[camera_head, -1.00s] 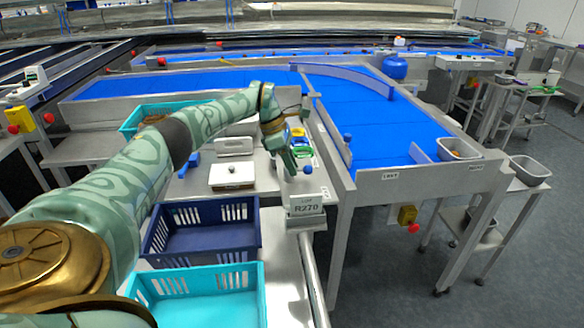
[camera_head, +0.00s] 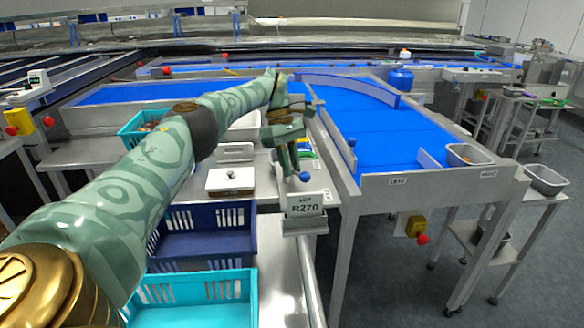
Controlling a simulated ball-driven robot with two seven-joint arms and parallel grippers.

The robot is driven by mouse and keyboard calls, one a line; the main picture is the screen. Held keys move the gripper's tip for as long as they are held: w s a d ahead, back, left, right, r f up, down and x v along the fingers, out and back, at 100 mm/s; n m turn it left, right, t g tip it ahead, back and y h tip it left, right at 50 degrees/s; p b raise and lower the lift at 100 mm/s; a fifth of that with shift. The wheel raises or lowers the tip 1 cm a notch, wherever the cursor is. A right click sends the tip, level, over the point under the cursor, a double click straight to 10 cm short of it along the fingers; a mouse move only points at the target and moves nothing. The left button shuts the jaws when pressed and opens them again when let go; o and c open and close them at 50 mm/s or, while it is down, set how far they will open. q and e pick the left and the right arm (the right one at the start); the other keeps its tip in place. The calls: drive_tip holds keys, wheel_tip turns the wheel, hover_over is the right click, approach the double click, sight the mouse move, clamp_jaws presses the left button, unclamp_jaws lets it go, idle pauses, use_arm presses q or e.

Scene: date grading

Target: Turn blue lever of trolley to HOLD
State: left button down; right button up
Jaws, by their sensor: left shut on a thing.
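The blue lever's round knob (camera_head: 304,177) shows at the end of the trolley deck, just behind the LOT R270 sign (camera_head: 306,204). My left gripper (camera_head: 294,174) points down onto it from behind and is shut, with its fingertips against the lever just left of the knob. The fingers hide most of the lever's shaft and its pivot. A small white label (camera_head: 325,195) lies right of the sign, but its words are too small to read, so I cannot tell which position the lever points to. My right gripper is not in view.
A dark blue crate (camera_head: 207,249) and a turquoise crate (camera_head: 195,283) stand in front. A blue conveyor (camera_head: 385,140) with a steel frame runs close on the right. A steel rail (camera_head: 310,270) runs toward me.

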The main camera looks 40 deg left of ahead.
use_arm(q)
drive_tip(key=shift+a, duration=0.1)
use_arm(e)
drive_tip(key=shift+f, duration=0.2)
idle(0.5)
use_arm(q)
drive_tip(key=c, duration=1.5)
unclamp_jaws()
drive_tip(key=shift+r, duration=0.1)
drive_tip(key=shift+r, duration=0.35)
drive_tip(key=r+p, duration=0.1)
drive_tip(key=r, duration=0.2)
drive_tip(key=shift+s+r, duration=0.2)
drive_tip(key=s+d+r+p, duration=0.2)
drive_tip(key=s+d+r, duration=0.1)
drive_tip(key=s+d+r+p, duration=0.2)
drive_tip(key=s+d, duration=0.1)
drive_tip(key=s+d+r+p, duration=0.2)
drive_tip(key=s+d+r, duration=0.1)
drive_tip(key=s, duration=0.1)
drive_tip(key=shift+r, duration=0.3)
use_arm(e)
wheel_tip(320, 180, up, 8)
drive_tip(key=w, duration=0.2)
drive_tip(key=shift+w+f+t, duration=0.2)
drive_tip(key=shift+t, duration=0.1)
